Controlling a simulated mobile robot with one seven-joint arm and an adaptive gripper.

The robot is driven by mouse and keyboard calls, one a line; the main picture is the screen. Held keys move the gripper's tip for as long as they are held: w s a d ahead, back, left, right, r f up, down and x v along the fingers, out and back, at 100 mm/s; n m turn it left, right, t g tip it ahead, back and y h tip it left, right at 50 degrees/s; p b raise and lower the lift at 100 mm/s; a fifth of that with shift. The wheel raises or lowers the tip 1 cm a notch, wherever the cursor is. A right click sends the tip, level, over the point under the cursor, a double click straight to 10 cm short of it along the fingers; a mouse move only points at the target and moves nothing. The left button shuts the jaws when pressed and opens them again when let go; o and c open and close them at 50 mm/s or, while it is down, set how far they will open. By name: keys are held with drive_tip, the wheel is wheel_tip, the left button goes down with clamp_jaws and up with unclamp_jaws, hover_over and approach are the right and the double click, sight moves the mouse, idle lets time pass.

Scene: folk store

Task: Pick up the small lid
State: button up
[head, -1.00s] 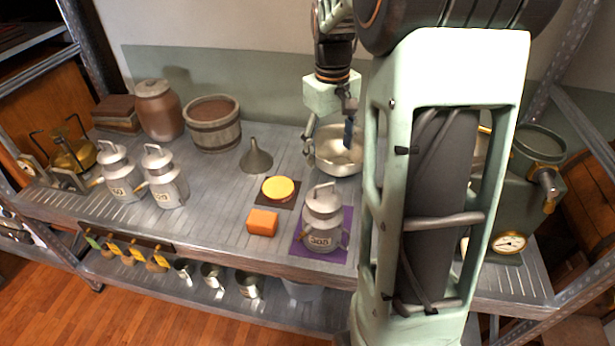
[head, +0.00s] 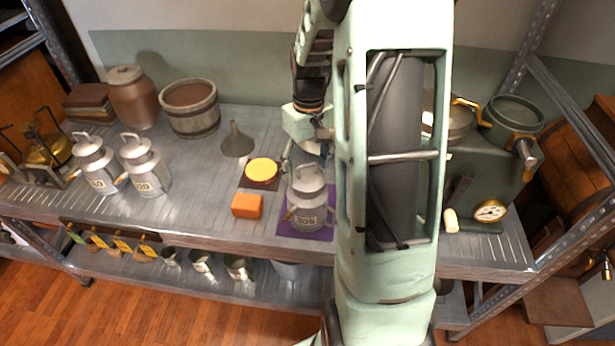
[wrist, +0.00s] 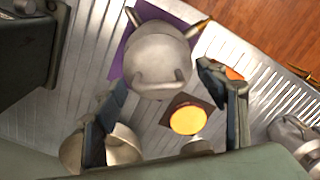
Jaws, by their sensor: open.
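A grey metal can (head: 306,215) marked 305 stands upright on a purple mat (head: 288,228). A small lid (head: 308,181) with an arched handle sits on top of it. In the wrist view the lid (wrist: 160,50) shows from above, with its handle towards my gripper. My gripper (wrist: 162,88) is open and empty, its two dark fingers spread apart below the lid in the picture. In the head view my gripper (head: 306,150) is just behind and above the can, partly hidden by my arm. I cannot tell whether a finger touches the lid.
A yellow disc (head: 262,170) on a dark square and an orange block (head: 247,206) lie left of the can. A funnel (head: 237,142) stands behind them. Two more cans (head: 146,170) stand further left. A green machine (head: 485,185) stands at right.

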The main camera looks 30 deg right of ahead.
drive_tip(key=shift+f, duration=0.45)
drive_tip(key=shift+s, duration=0.1)
drive_tip(key=c, duration=1.3)
drive_tip(key=shift+c, duration=0.8)
drive_tip(key=shift+r, duration=0.1)
